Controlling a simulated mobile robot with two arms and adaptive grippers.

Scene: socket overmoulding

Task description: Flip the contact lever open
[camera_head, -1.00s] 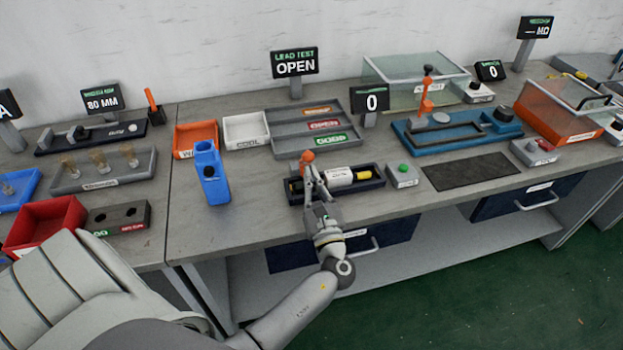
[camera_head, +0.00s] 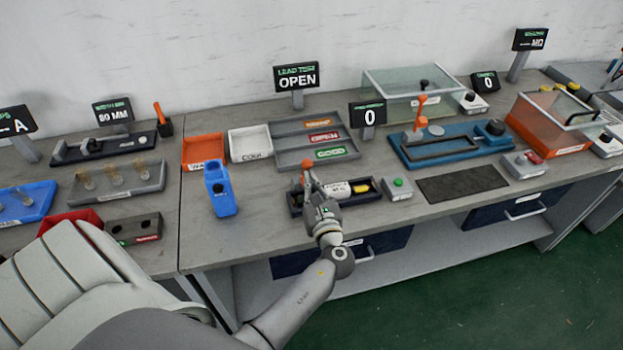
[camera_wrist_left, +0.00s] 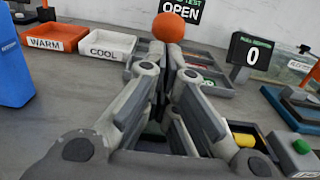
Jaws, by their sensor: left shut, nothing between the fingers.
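The contact lever shows as an orange ball knob (camera_head: 308,165) at the left end of a dark fixture tray (camera_head: 376,199). My left gripper (camera_head: 309,182) is over the left part of this tray, shut and empty, with its fingertips close to the knob. In the left wrist view the orange knob (camera_wrist_left: 168,27) stands right beyond the fingertips (camera_wrist_left: 167,50); whether they touch it I cannot tell. The lever's stem is hidden behind the fingers. A white labelled part (camera_head: 337,190) and a yellow piece (camera_head: 361,188) lie in the tray. The OPEN sign (camera_head: 297,76) stands behind. My right gripper is not in view.
A blue upright holder (camera_head: 220,190) stands left of the tray. A green button box (camera_head: 397,189) is close on its right. Sorting trays (camera_head: 315,139) and a "0" display (camera_head: 368,116) stand behind. The dark mat (camera_head: 462,183) is bare.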

